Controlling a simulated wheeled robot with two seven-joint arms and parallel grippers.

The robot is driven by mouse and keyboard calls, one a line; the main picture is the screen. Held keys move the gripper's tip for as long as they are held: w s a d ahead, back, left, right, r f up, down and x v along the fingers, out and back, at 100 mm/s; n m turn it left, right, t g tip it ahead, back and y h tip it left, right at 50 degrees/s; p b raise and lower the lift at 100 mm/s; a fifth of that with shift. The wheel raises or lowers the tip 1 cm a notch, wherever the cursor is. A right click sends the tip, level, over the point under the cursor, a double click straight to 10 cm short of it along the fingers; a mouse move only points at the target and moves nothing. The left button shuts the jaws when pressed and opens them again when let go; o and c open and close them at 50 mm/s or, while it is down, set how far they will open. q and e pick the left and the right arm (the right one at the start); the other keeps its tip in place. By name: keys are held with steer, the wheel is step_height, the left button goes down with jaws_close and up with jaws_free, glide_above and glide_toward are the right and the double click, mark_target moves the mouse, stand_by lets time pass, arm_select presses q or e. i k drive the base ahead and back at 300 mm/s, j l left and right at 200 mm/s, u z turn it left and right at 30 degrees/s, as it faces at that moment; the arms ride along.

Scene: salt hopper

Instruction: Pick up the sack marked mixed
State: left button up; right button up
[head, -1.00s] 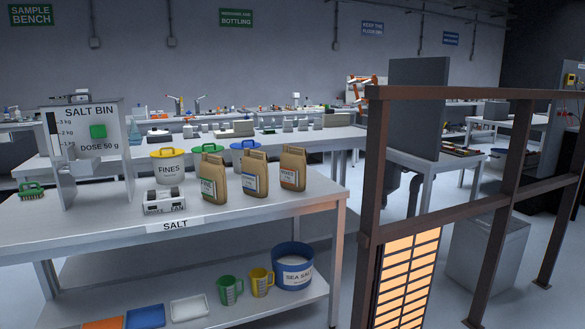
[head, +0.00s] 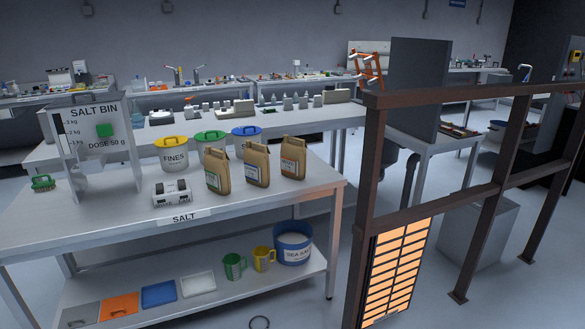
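Three brown paper sacks stand upright in a row on the salt bench (head: 100,230). The left sack (head: 217,171) has a green-edged label, the middle sack (head: 256,163) a blue-edged one, and the right sack (head: 293,158) a red-orange one. The label lettering is too small for me to read surely, so I cannot tell which is marked mixed. Neither of my grippers shows in the head view.
A salt bin (head: 88,112), a scale (head: 172,192), a green brush (head: 43,183) and lidded tubs, one marked FINES (head: 173,155), share the bench. Jugs, trays and a sea salt tub (head: 292,250) are on its lower shelf. A brown railing (head: 430,215) stands at right.

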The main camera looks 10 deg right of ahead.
mark_target(294, 152)
steer(key=i+l+u, duration=0.35)
steer(key=l, duration=0.65)
steer(key=i+l+u, duration=0.1)
steer(key=l+u, duration=0.2)
steer(key=l, duration=0.75)
steer(key=l+u, duration=0.35)
steer(key=l, duration=0.7)
